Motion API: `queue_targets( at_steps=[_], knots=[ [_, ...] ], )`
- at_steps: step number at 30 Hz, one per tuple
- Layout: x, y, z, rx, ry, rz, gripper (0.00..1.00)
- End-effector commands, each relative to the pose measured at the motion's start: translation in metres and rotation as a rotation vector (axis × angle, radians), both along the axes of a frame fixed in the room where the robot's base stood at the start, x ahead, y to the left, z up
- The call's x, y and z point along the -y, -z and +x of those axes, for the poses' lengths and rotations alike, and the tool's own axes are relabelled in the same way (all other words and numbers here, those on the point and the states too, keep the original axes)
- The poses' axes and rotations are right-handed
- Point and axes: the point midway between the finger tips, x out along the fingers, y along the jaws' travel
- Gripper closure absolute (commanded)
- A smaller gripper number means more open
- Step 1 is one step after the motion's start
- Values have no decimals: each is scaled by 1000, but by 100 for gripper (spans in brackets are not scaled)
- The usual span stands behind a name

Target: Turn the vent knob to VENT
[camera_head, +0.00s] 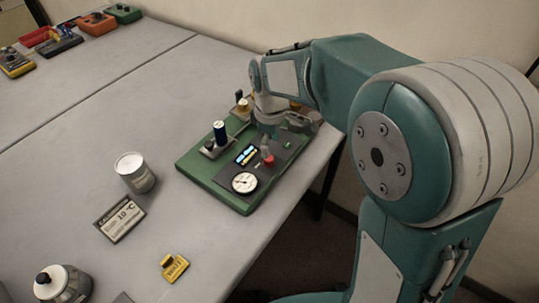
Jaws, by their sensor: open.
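A green base (184,166) on the grey table carries a dark panel with a small red knob (268,160), a round white dial gauge (244,183) and a lit blue display (246,155). No VENT marking is readable, so I cannot tell for certain which part is the vent knob. My gripper (267,148) points down over the panel, just above or at the red knob. It is open; whether it touches the knob cannot be told. My gripper and wrist hide part of the base's far right side.
Several coloured devices (62,40) sit far left. The table's right edge is close to the base.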

Motion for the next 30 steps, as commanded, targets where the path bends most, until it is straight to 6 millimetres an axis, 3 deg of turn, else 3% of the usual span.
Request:
queue_targets(
  at_steps=[3,9,19,20,24,30],
  knots=[
    [-2,23,-1,-4,-1,-2,27],
    [-2,45,0,-1,-1,-2,27],
    [0,49,0,0,0,0,27],
    [0,49,0,0,0,0,36],
    [-1,50,0,0,0,-1,98],
    [-2,50,0,1,0,0,100]
  ],
)
